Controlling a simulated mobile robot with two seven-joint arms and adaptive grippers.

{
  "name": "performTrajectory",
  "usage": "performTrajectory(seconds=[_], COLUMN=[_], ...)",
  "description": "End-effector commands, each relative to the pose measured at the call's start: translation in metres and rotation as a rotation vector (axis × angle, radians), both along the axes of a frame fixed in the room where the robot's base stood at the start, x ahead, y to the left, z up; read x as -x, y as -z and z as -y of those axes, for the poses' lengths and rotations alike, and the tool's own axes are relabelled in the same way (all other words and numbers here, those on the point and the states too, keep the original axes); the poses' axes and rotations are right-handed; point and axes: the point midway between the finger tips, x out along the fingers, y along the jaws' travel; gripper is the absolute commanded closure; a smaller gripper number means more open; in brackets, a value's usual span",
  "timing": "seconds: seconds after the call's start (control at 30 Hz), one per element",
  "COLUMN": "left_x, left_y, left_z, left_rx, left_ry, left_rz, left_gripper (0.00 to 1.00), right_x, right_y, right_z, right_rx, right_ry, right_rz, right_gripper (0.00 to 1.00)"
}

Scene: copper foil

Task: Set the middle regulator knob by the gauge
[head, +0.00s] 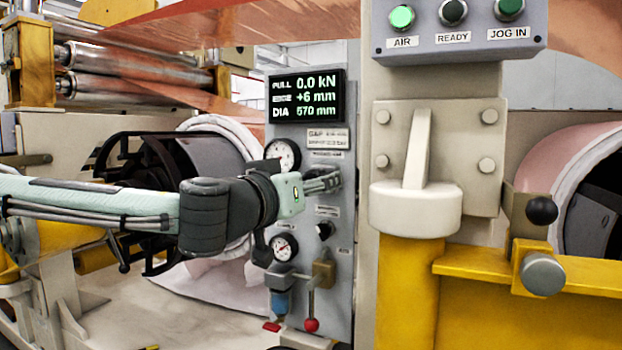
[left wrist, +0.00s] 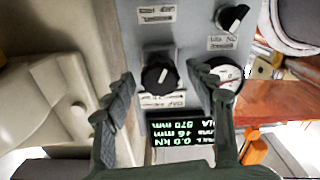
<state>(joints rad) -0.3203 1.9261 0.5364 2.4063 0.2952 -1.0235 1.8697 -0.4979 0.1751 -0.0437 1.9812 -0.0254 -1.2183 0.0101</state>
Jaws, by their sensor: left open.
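The grey control panel (head: 342,250) carries black knobs and round gauges. My left gripper (head: 325,182) reaches in front of it just below the display; its arm comes in from the left. In the left wrist view the gripper (left wrist: 166,77) is open, and a black knob (left wrist: 160,77) with a white pointer line shows between its fingertips. Contact cannot be told. A gauge (left wrist: 228,75) is partly behind one finger. Another knob (left wrist: 232,18) lies further up that picture. In the head view a lower knob (head: 324,230) is clear, beside a lower gauge (head: 284,247). The upper gauge (head: 283,155) is left of the gripper.
The display (head: 306,95) reads 0.0 kN, +6 mm and 570 mm. A red-ball lever (head: 311,324) and fittings sit low on the panel. A button box (head: 460,35) and yellow post (head: 405,300) stand to the right. Copper foil (head: 250,25) runs above.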

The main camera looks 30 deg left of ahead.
Motion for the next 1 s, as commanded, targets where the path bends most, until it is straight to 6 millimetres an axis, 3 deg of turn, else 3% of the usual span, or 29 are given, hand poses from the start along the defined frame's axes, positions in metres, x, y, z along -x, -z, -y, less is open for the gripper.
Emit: performTrajectory(seconds=[0.27,0.67,1.0], left_x=[-0.0012,-0.001,-0.0008], left_y=[-0.0004,-0.0004,0.0003], left_z=[-0.0002,-0.0002,-0.0002], left_rx=[0.0,0.0,-0.059], left_ry=[0.0,0.0,-0.001], left_rz=[0.001,0.001,-0.001], left_gripper=[0.45,0.93,0.93], right_x=[-0.0001,-0.0001,-0.0002], right_y=[0.0,-0.0002,-0.0043], right_z=[-0.0002,-0.0001,0.0002], right_rx=[0.0,0.0,0.005], right_ry=[0.0,0.0,0.001], right_rz=[0.0,0.0,0.0], right_gripper=[0.6,0.6,0.6])
